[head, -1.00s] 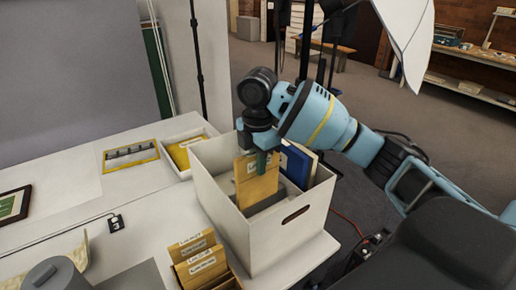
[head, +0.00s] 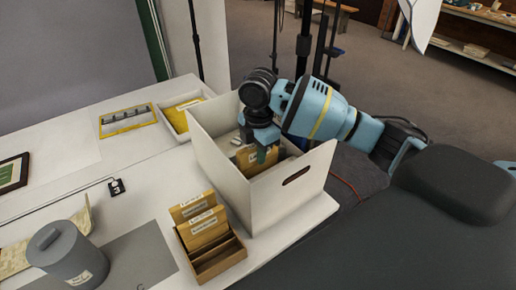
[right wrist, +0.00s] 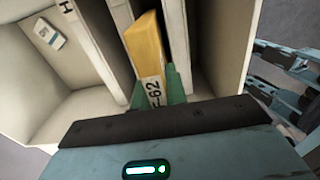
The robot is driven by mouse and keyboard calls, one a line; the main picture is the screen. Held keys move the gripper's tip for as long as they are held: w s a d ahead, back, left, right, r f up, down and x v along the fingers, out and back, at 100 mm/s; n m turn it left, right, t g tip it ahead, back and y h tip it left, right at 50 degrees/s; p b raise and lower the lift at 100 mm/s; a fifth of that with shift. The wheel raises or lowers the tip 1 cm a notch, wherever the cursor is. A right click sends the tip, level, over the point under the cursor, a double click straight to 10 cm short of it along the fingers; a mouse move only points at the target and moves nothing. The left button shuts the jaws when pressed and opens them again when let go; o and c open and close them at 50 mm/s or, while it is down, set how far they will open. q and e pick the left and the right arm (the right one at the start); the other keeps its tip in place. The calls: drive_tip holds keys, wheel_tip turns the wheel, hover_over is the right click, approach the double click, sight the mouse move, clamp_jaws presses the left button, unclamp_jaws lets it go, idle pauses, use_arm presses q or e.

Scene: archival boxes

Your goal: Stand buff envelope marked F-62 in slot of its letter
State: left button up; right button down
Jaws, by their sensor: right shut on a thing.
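The buff envelope (head: 246,160) is inside the white archival box (head: 222,176), its lower part hidden by the box wall. In the right wrist view the envelope (right wrist: 146,48) carries a label reading "62", its letter partly cut off. My right gripper (head: 262,153) is shut on its near edge; the green fingertips (right wrist: 156,88) sit either side of it. The envelope hangs between two pale upright dividers, one to its left (right wrist: 120,25) and one to its right (right wrist: 177,40). A divider farther left (right wrist: 82,40) is marked H. My left gripper is out of view.
A wooden rack (head: 218,259) with several labelled buff envelopes stands in front of the box. A grey canister (head: 65,252) is at the near left. A shallow white tray (head: 170,118) sits behind the box. The middle of the table is mostly clear.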

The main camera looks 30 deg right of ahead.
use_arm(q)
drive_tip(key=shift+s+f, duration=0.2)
use_arm(e)
drive_tip(key=shift+f, duration=1.1)
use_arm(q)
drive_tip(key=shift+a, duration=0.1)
use_arm(e)
drive_tip(key=c, duration=1.3)
unclamp_jaws()
wheel_tip(320, 180, up, 8)
drive_tip(key=shift+f, duration=0.1)
drive_tip(key=shift+r+p, duration=0.45)
drive_tip(key=shift+r, duration=1.15)
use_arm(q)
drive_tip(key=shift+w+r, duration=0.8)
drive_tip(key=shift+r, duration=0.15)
use_arm(e)
drive_tip(key=shift+r, duration=4.45)
